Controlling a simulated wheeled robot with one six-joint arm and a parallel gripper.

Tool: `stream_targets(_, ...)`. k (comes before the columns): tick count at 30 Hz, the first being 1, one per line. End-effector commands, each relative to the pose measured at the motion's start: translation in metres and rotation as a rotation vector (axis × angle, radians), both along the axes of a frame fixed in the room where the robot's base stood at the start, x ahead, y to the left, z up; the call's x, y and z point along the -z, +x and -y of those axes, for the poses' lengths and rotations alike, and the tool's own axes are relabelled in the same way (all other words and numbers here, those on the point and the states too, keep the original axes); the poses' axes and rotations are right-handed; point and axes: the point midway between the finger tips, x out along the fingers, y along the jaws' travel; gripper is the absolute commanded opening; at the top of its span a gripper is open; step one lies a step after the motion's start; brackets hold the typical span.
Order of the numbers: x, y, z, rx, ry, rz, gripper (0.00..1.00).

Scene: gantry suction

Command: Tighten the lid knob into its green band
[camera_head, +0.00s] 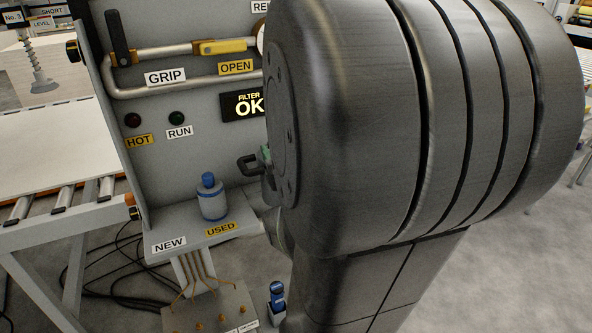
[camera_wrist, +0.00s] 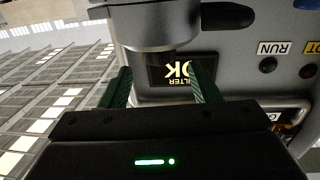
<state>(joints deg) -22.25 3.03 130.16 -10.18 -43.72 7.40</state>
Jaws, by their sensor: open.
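In the wrist view, a grey cylinder (camera_wrist: 152,25) with a darker end stands just beyond my gripper's fingertips. It may be the filter housing with the lid knob, but I cannot tell the knob apart, and I make out no green band. My gripper (camera_wrist: 160,70) is open, with its green ridged fingers apart and nothing clearly between them. In the head view my own arm covers most of the gripper and this cylinder. Only a small dark and green part shows at the arm's left edge. The FILTER OK sign (camera_head: 242,105) is lit; it also shows upside down in the wrist view (camera_wrist: 178,72).
A grey bottle with a blue cap (camera_head: 211,197) stands on the panel's shelf, near the NEW and USED labels. A pipe with a yellow OPEN handle (camera_head: 222,46) and a black lever (camera_head: 120,38) are above. A blue item (camera_head: 277,300) stands lower down. A roller conveyor (camera_head: 60,205) is at left.

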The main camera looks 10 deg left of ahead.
Motion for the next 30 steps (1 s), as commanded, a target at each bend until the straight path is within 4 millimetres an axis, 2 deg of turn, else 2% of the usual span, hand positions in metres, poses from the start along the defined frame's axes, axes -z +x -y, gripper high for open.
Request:
stream_targets(6,0.001,-0.033,0.019,0.002,0.0,0.001,0.56)
stream_targets(15,-0.001,-0.066,0.038,0.002,0.0,0.002,0.56)
stream_targets(21,0.0,-0.075,0.042,0.001,-0.001,0.0,0.56)
stream_targets(30,0.0,-0.076,0.043,0.0,0.0,-0.001,0.57)
